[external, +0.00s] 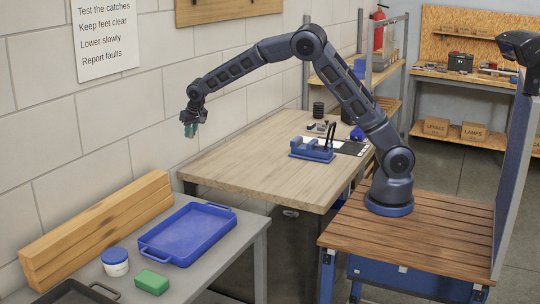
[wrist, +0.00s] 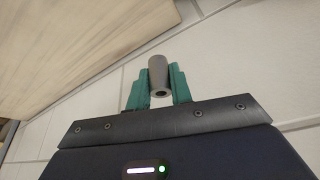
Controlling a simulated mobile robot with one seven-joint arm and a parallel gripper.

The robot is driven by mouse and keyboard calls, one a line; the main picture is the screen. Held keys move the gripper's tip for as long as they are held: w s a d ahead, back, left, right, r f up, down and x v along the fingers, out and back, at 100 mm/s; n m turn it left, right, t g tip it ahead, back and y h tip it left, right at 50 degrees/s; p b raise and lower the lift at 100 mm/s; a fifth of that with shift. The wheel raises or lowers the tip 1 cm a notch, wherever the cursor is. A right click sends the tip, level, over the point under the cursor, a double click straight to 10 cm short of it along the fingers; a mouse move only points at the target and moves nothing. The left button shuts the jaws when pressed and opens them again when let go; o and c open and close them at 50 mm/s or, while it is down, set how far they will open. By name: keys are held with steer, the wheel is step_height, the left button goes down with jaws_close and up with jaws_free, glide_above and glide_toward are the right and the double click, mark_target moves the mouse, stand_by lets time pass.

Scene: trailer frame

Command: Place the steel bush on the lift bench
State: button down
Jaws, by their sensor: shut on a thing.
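My gripper (external: 190,129) has green fingers, which also show in the wrist view (wrist: 159,88). It is shut on the steel bush (wrist: 158,75), a grey hollow cylinder whose open end faces the wrist camera. In the external view the bush is too small to make out between the fingers. The gripper hangs in the air by the block wall, around the left end of the wooden-topped bench (external: 240,158). That bench top also shows in the wrist view (wrist: 70,45). I cannot tell for certain which bench is the lift bench.
A blue fixture (external: 311,150) and small dark parts stand at the wooden bench's right side; its left part is bare. A grey table (external: 217,262) in front holds a blue tray (external: 187,234), timber beams (external: 98,228), a white tub (external: 115,263) and a green block (external: 151,282).

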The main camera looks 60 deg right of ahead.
steer(key=s+a+n, duration=0.1)
steer(key=s+a, duration=0.1)
steer(key=a, duration=0.7)
steer(key=s+a+n, duration=0.1)
steer(key=s+a, duration=0.2)
steer(key=a, duration=0.7)
steer(key=n+y, duration=0.3)
steer(key=n, duration=0.2)
glide_above(175, 281)
steer(key=s, duration=0.2)
step_height(175, 281, down, 4)
steer(key=f, duration=1.9)
steer(key=shift+w+d, duration=0.25)
steer(key=shift+f, duration=0.2)
steer(key=c, duration=1.5)
jaws_free()
